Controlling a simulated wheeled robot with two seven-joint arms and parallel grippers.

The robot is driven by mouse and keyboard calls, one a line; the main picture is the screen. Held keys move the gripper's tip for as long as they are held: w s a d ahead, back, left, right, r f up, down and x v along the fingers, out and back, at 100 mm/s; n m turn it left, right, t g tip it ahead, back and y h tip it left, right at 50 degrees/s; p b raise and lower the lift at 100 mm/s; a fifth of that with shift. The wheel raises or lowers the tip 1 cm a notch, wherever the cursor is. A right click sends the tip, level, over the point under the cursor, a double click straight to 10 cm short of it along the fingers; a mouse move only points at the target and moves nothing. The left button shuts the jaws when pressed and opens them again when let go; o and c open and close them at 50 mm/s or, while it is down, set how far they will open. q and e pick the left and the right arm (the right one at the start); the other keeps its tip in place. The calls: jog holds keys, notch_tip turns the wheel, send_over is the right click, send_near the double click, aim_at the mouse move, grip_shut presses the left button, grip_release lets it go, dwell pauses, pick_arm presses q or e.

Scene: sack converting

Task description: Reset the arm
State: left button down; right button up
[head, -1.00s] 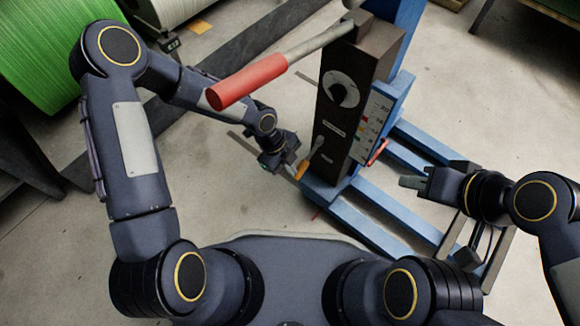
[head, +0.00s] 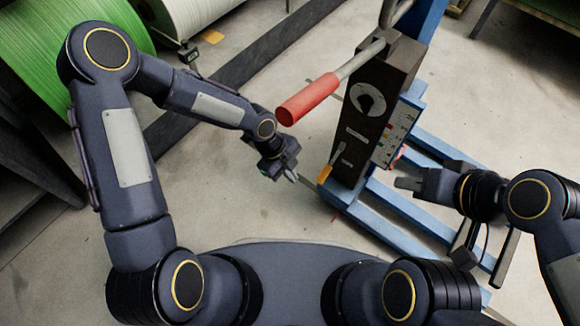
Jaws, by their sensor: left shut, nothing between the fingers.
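My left gripper (head: 290,176) is shut and empty, over the floor to the left of the dark machine box (head: 372,112). A gap lies between it and the small orange-tipped lever (head: 325,173) low on the box. A long lever with a red grip (head: 308,99) sticks out from the top of the box toward the left, above my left gripper. My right gripper (head: 405,184) is to the right of the box, near the blue frame; its fingers look close together, but I cannot tell whether they are shut.
The blue frame (head: 385,228) spreads over the floor under and right of the box. A green spool (head: 38,85) and a white spool (head: 190,12) stand at the upper left. A dark beam (head: 262,62) lies across the floor.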

pick_arm(q)
jog(key=s+a+r+n+t+y, duration=0.2)
jog(key=a+r+n+t, duration=0.1)
jog(key=a+r+n, duration=1.1)
jog(key=s+a+r+n+t+h, duration=0.1)
jog(key=s+a+r+n+t, duration=0.35)
jog(key=s+r+n, duration=0.7)
notch_tip(320, 180, up, 33)
jog(key=n+p, duration=0.1)
jog(key=p, duration=3.3)
jog(key=shift+s+a+r+h, duration=0.15)
jog(key=shift+s+a+h, duration=0.05)
jog(key=shift+a+h, duration=0.15)
